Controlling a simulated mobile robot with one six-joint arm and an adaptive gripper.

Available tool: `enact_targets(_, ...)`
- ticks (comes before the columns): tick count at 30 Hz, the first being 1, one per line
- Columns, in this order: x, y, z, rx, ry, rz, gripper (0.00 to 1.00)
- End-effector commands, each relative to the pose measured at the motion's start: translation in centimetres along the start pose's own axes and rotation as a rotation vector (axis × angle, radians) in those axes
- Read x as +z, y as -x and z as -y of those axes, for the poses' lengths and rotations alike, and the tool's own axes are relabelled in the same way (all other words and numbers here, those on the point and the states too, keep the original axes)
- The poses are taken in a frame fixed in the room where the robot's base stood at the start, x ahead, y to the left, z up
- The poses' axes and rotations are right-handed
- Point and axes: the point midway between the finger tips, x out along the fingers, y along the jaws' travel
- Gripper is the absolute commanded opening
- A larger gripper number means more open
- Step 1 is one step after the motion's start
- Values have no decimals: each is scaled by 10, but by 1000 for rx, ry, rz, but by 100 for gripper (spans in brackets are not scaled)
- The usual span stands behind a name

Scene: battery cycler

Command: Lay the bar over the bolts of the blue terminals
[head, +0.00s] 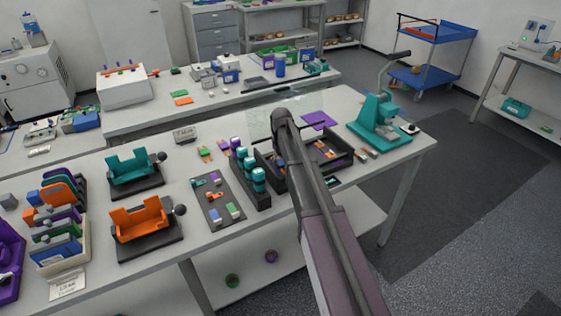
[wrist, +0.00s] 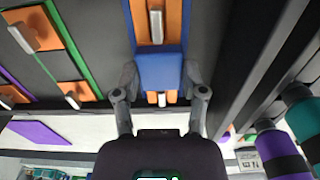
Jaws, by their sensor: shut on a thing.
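In the wrist view my gripper (wrist: 160,74) is shut on a blue piece, which I take to be the bar (wrist: 158,68). Its fingers press on the two sides. An orange pad (wrist: 175,16) with a silver bolt (wrist: 156,27) shows just beyond the blue piece, and another orange and silver part (wrist: 161,98) shows on the near side. I cannot tell whether the bar touches the surface below or sits on the bolts. Blue terminals are not clearly distinguishable. In the head view my arm hides the gripper and bar; part of the dark tray (head: 343,161) shows beside it.
In the wrist view, orange pads with silver bolts (wrist: 72,93) lie along green and purple strips to the left. A teal press (head: 378,112) stands right of the tray.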

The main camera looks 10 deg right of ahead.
Motion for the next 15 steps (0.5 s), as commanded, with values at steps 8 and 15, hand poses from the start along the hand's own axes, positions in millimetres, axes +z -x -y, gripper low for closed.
enact_targets(8,0,0,0,0,0,0,1)
enact_targets(15,0,0,0,0,0,0,95)
